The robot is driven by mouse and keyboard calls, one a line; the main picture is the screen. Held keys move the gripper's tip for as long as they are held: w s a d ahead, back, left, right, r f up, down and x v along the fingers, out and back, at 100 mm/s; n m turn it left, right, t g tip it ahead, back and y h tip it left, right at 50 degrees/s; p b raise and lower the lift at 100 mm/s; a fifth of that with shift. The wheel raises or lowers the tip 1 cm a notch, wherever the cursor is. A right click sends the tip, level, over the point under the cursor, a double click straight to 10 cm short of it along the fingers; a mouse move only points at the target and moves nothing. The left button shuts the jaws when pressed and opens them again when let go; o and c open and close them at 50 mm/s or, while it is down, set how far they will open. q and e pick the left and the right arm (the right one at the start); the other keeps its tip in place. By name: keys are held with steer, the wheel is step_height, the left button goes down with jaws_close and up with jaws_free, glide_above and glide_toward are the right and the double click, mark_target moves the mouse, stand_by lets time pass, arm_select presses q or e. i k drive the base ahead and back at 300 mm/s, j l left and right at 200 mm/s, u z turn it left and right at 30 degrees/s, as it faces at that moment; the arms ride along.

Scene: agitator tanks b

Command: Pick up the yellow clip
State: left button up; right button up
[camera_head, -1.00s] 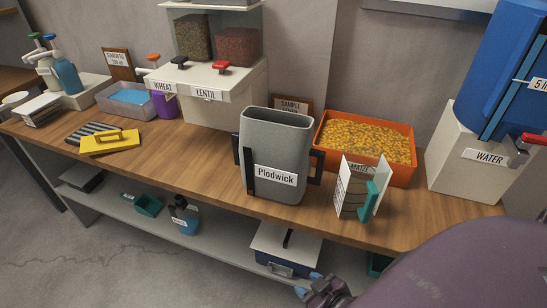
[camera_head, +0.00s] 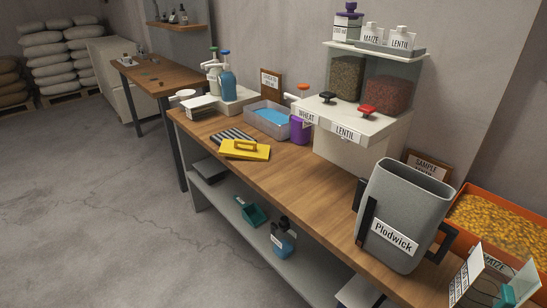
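I cannot make out a yellow clip for certain in the head view. A flat yellow block with a raised handle (camera_head: 245,150) lies near the front edge of the wooden bench (camera_head: 290,185), beside a dark striped pad (camera_head: 232,135). Neither of my grippers shows in the head view.
A grey Plodwick container (camera_head: 405,205) stands on the bench beside an orange tray of maize (camera_head: 535,208). A wheat and lentil dispenser (camera_head: 362,138) stands behind. A second table (camera_head: 165,75) is farther back left. Open floor (camera_head: 90,190) lies at left.

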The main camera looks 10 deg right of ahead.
mark_target(251, 149)
steer(key=z, duration=1.05)
steer(key=j+z, duration=0.75)
steer(key=z, duration=0.15)
steer(key=j+z, duration=0.3)
steer(key=k+j+z, duration=0.25)
steer(key=j, duration=0.25)
steer(key=k+j+z, duration=0.15)
steer(key=j, duration=0.25)
steer(key=k+j+z, duration=0.15)
steer(key=j, duration=0.25)
steer(key=k+j, duration=0.15)
steer(key=j, duration=0.25)
steer(key=k+j+z, duration=0.1)
steer(key=j, duration=0.25)
steer(key=k, duration=0.1)
